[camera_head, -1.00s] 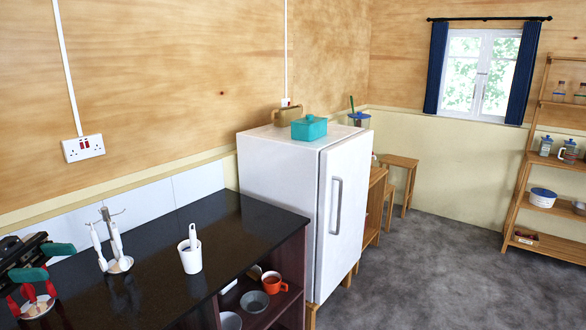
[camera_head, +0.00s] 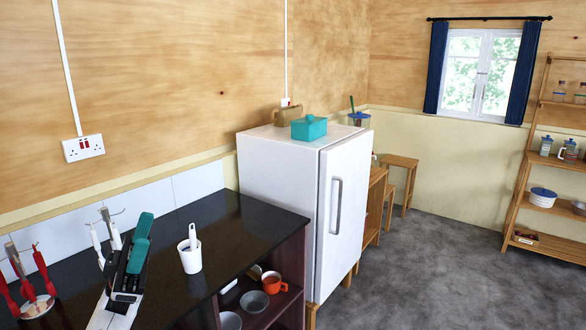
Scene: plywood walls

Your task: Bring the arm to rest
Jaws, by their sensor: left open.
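My left gripper (camera_head: 141,238) is in the lower left of the head view, above the dark countertop (camera_head: 235,222). It has a black body and teal fingers pointing up and away in the picture, and it is open with nothing seen between the fingers. Part of my white left arm (camera_head: 105,318) shows below it at the bottom edge. The gripper partly covers a utensil stand (camera_head: 106,214) with white-handled tools. A white cup (camera_head: 190,257) with a scoop in it stands just right of the gripper, apart from it. My right gripper is not in view.
A second stand with red-handled utensils (camera_head: 42,272) is at the far left. Bowls (camera_head: 254,301) and an orange mug (camera_head: 273,283) sit on the shelf under the counter. A white fridge (camera_head: 295,190) stands to the right. Open grey floor (camera_head: 450,260) lies beyond it.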

